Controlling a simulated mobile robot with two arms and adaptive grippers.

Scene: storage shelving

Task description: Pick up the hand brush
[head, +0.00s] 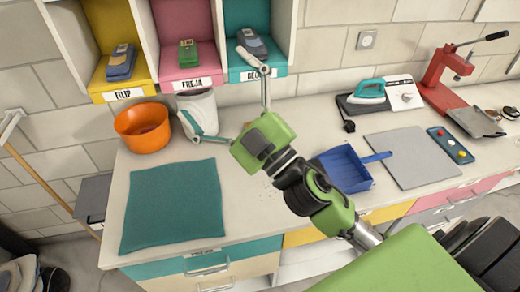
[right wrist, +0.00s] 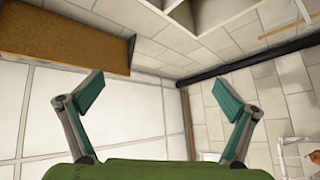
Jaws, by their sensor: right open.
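I cannot make out a hand brush in either view; part of the counter is hidden behind my right arm. A blue dustpan (head: 343,170) lies on the counter just right of my right forearm, its handle pointing right. My right gripper (head: 214,84) is open and empty, its fingers spread in front of the cubbies and the grey-white pot (head: 203,108). In the right wrist view the open fingers (right wrist: 158,96) have nothing between them. My left gripper is not in view.
The counter holds an orange bowl (head: 143,128), a teal mat (head: 172,207), a grey board (head: 412,156), a teal iron (head: 369,92) and a red press (head: 447,70). Cubbies (head: 108,88) with small items hang above. A broom handle (head: 40,180) leans at left.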

